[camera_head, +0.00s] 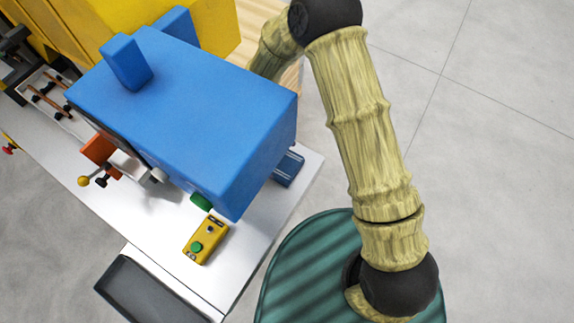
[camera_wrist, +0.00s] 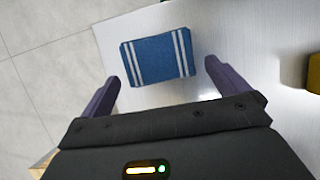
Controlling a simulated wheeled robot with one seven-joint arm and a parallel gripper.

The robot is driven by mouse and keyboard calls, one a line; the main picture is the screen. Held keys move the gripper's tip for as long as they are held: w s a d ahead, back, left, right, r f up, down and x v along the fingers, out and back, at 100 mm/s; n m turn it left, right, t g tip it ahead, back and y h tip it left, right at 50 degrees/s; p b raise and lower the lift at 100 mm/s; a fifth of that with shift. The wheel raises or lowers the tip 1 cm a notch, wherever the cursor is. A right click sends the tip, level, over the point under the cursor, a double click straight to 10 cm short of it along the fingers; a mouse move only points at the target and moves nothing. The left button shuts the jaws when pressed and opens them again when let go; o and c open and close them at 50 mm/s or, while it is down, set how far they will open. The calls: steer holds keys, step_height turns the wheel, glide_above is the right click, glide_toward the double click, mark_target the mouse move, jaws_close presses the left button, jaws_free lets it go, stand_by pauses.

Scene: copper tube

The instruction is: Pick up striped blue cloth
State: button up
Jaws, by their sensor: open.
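The striped blue cloth (camera_wrist: 157,60) lies flat on the light metal tabletop in the wrist view, with pale double stripes near its left and right ends. My gripper (camera_wrist: 162,72) is open, with its two purple-grey fingers on either side of the cloth's near part in the picture. Nothing is held between them; the height above the cloth is hard to tell. In the head view a small part of the blue cloth (camera_head: 288,168) shows beside the blue machine, near the table's edge. My gripper is hidden behind that machine there.
The large blue machine (camera_head: 190,110) stands on the metal table (camera_head: 255,235) and blocks much of the head view. A yellow control box (camera_head: 206,240) with a green button lies at the front. A yellow object (camera_wrist: 314,73) is at the wrist view's right edge. Floor lies beyond the table edge.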

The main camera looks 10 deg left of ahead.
mark_target(285, 164)
steer(key=shift+s+d+f+p, duration=0.2)
steer(key=shift+d+f+p, duration=0.1)
steer(key=shift+p, duration=0.1)
steer(key=shift+p+x, duration=0.75)
steer(key=shift+x, duration=1.1)
steer(key=shift+w, duration=0.15)
steer(key=c, duration=0.7)
step_height(285, 164, up, 10)
steer(key=b, duration=0.3)
steer(key=shift+b, duration=0.3)
